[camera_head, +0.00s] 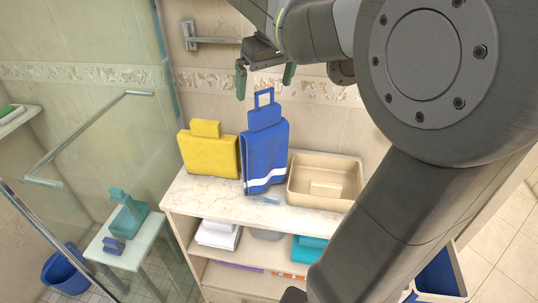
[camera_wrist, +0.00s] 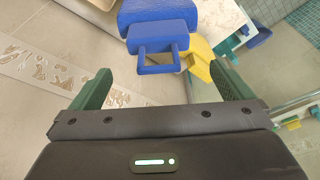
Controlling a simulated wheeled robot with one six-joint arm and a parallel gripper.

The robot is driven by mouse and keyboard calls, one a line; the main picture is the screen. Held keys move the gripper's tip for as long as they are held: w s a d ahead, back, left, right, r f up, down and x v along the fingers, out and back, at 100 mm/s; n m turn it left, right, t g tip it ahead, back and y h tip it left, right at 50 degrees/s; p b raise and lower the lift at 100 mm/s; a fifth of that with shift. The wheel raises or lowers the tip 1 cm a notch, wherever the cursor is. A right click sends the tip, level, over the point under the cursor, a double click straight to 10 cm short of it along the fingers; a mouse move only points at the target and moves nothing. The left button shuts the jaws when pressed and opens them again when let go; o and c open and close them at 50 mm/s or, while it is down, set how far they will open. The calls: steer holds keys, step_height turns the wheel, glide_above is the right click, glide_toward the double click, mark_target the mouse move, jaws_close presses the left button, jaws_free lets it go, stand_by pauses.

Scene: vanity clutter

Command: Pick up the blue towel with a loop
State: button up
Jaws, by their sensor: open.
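The blue towel (camera_head: 264,154) stands upright on the marble counter (camera_head: 193,196), with white stripes near its bottom and a square loop (camera_head: 264,98) at its top. My gripper (camera_head: 265,82) is open and empty above the towel, close to the loop. In the wrist view the blue towel (camera_wrist: 158,14) is at the top centre, and its loop (camera_wrist: 157,70) points down toward the gap between the fingers of my gripper (camera_wrist: 165,88). The loop is not touched by either finger as far as I can see.
A yellow towel (camera_head: 208,152) stands just left of the blue one, and a beige bin (camera_head: 325,181) is close on its right. A wall-mounted holder (camera_head: 210,38) sticks out at upper left. Shelves below hold folded white towels (camera_head: 218,235) and teal ones (camera_head: 309,250).

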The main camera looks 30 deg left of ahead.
mark_target(263, 106)
steer(key=x, duration=0.5)
steer(key=shift+f+p, duration=0.3)
steer(key=shift+f, duration=0.1)
steer(key=shift+w, duration=0.1)
steer(key=c, duration=1.4)
steer(key=shift+o, duration=0.2)
steer(key=shift+r, duration=0.15)
